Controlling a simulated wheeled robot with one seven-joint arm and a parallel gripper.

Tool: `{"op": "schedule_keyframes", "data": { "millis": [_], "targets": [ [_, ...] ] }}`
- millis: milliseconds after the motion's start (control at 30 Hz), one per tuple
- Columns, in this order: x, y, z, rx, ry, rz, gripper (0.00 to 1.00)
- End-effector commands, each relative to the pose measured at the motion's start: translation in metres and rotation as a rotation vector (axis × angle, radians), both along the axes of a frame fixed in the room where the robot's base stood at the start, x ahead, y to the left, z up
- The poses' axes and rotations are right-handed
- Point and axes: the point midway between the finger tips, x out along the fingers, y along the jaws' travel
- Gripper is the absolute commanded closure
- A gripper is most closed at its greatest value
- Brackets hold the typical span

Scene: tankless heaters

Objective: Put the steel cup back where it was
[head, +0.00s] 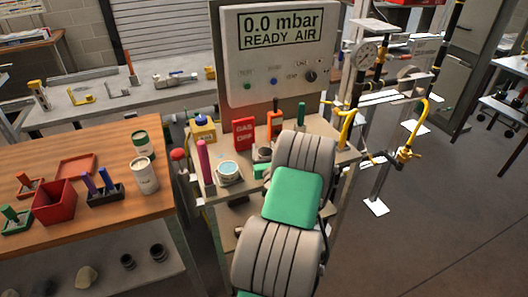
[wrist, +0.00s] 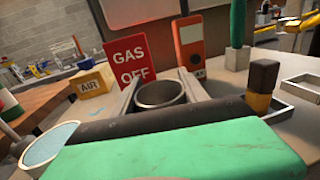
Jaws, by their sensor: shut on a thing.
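The steel cup (wrist: 160,94) is a small open metal cup in the middle of the wrist view. My gripper (wrist: 158,86) has a pale finger on each side of it and is shut on it. The cup's rim faces up and its inside looks empty. Its lower part is hidden behind my dark gripper body and green cover. In the head view my arm hides most of the gripper, and the cup (head: 262,154) shows only as a small dark-mouthed shape beyond the arm. I cannot tell whether its base touches the bench.
A red GAS OFF sign (wrist: 130,62), a yellow AIR box (wrist: 91,82) and an orange meter (wrist: 190,45) stand close behind the cup. A pale-blue-topped round tin (head: 229,172) is at left, a black-and-yellow block (wrist: 262,85) at right. A wooden table (head: 90,145) stands left.

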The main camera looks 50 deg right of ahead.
Motion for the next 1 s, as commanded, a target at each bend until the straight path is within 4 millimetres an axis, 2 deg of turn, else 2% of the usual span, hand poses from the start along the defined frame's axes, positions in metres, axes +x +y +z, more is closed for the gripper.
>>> {"op": "schedule_keyframes", "data": {
  "millis": [33, 167, 200, 433, 667, 800, 1000],
  "targets": [
    [-0.002, 0.001, -0.009, 0.009, 0.010, -0.001, 1.00],
    [-0.002, 0.002, -0.012, 0.011, 0.014, -0.001, 1.00],
    [-0.002, 0.003, -0.013, 0.013, 0.015, -0.001, 0.47],
    [-0.002, 0.002, -0.010, 0.010, 0.013, 0.000, 0.28],
    [-0.002, 0.002, -0.009, 0.008, 0.010, 0.000, 0.27],
    [-0.003, 0.003, -0.017, 0.009, 0.010, -0.001, 0.27],
    [-0.038, 0.030, -0.017, 0.009, 0.008, -0.005, 0.27]
  ]
}}
